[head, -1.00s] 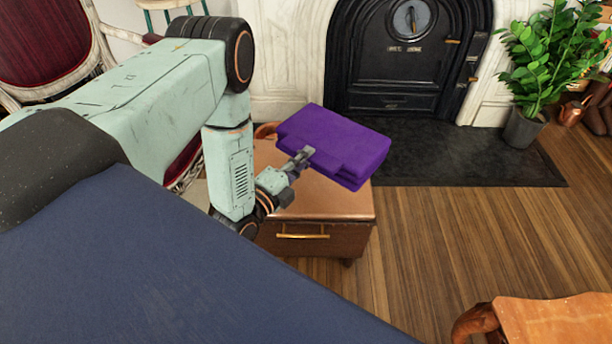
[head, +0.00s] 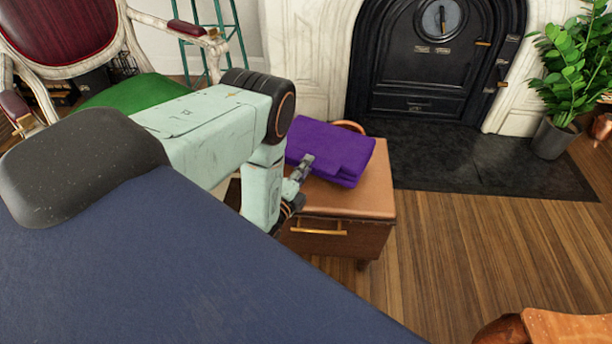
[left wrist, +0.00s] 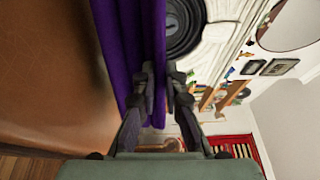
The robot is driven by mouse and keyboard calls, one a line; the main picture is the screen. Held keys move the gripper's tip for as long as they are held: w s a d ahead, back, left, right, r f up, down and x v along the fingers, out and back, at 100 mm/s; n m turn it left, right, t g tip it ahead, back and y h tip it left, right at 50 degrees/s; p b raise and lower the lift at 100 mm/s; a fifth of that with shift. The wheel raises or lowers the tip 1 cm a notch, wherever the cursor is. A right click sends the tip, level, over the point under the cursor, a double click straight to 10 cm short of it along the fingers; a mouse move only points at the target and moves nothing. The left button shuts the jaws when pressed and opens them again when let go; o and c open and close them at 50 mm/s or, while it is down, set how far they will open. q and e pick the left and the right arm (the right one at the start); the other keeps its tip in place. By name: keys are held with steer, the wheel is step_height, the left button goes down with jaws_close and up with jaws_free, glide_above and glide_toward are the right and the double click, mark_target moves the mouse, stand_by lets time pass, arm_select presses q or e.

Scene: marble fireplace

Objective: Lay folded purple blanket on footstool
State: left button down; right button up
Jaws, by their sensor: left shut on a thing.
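The folded purple blanket (head: 335,150) is over the top of a low brown leather-topped box with a drawer (head: 372,197), which looks like the footstool. My left gripper (head: 305,164) is shut on the blanket's near edge. In the left wrist view, the fingers (left wrist: 161,82) pinch the purple cloth (left wrist: 116,45), with the brown leather top (left wrist: 50,75) close beside it. I cannot tell whether the blanket touches the top. My right gripper is not in view.
A black fireplace (head: 430,60) with a dark hearth slab stands behind. A potted plant (head: 555,125) is at right. A red-backed armchair (head: 65,35) is at back left. Another brown leather-topped piece (head: 570,330) is at lower right. Wooden floor between is clear.

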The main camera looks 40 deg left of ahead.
arm_select(q)
step_height(320, 180, down, 4)
steer(key=shift+r+b, duration=0.25)
steer(key=shift+b, duration=0.65)
steer(key=shift+r, duration=0.1)
steer(key=c, duration=1.9)
jaws_free()
steer(key=o, duration=0.5)
